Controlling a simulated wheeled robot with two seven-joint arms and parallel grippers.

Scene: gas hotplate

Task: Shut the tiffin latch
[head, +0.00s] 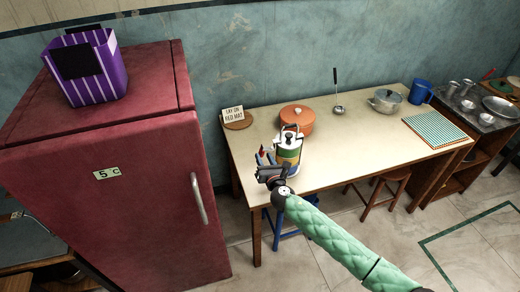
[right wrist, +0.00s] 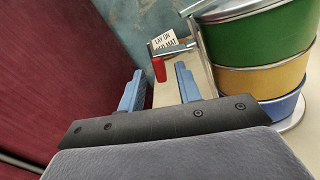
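The tiffin (head: 288,152) stands upright near the left front of the table, with a metal frame and handle on top. The right wrist view shows its stacked green, yellow and blue tiers (right wrist: 262,80) at the right. A red latch tab (right wrist: 158,69) sticks out on a metal arm at the tiffin's side, and looks swung out from the tiers. My right gripper (head: 264,159) is open beside the tiffin's left side. In the right wrist view its blue fingers stand either side of the red tab, apparently not touching it. My left gripper is not in view.
A maroon fridge (head: 120,200) stands close on the left. Behind the tiffin are an orange round container (head: 297,119) and a sign (head: 233,114). A ladle (head: 338,108), a pot (head: 385,101), a blue mug (head: 419,92) and a checked mat (head: 434,129) lie farther right. The table's middle (head: 350,145) is clear.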

